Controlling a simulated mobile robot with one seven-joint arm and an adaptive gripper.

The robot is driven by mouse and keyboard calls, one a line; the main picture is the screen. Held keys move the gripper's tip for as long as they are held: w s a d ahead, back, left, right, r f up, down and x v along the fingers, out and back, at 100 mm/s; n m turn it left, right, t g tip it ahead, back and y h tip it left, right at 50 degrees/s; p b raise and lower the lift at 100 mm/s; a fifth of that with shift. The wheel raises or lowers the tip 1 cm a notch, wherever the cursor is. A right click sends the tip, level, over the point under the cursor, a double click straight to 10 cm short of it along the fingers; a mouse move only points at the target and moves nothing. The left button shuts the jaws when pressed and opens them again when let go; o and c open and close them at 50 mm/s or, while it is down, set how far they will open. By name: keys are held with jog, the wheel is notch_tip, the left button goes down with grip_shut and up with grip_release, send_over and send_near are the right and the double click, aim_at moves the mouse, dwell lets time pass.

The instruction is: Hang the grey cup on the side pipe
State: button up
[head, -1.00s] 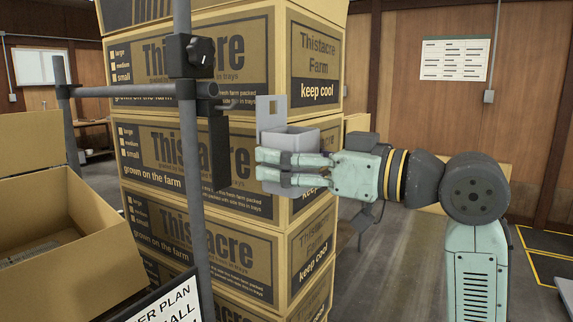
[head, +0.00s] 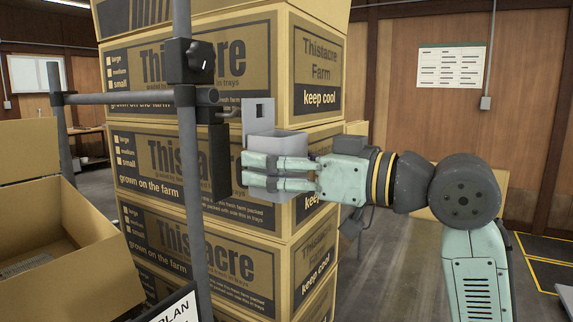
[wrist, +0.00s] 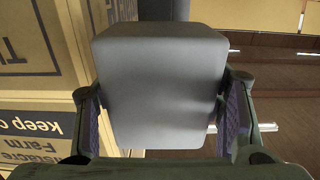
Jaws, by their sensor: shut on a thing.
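The grey cup (head: 278,146) is box-shaped, with a tall back tab that has a square hole near its top. My gripper (head: 246,171) is shut on its sides and holds it upright in the air. In the wrist view the cup (wrist: 160,88) fills the middle between both finger pads. A short pipe stub with a thin hooked rod (head: 228,112) sticks out right of the upright post, just left of the tab. The tab and rod look close; I cannot tell whether they touch. A longer horizontal pipe (head: 120,97) runs left from the post.
The grey upright post (head: 197,220) carries a black clamp (head: 190,60) and a dark hanging block (head: 219,160) left of my fingertips. Stacked cardboard boxes (head: 315,180) stand close behind the cup. An open carton (head: 90,275) is at lower left.

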jog(key=shift+f+b+x, duration=0.1)
jog(key=shift+f+x, duration=0.1)
jog(key=shift+x, duration=0.85)
jog(key=shift+f+b+x, duration=0.1)
jog(key=shift+f+x, duration=0.05)
jog(key=shift+x, duration=0.9)
jog(key=shift+f+b+x, duration=0.1)
jog(key=shift+f+x, duration=0.1)
jog(key=shift+x, duration=0.85)
jog(key=o, duration=1.2)
jog(key=shift+o, duration=0.2)
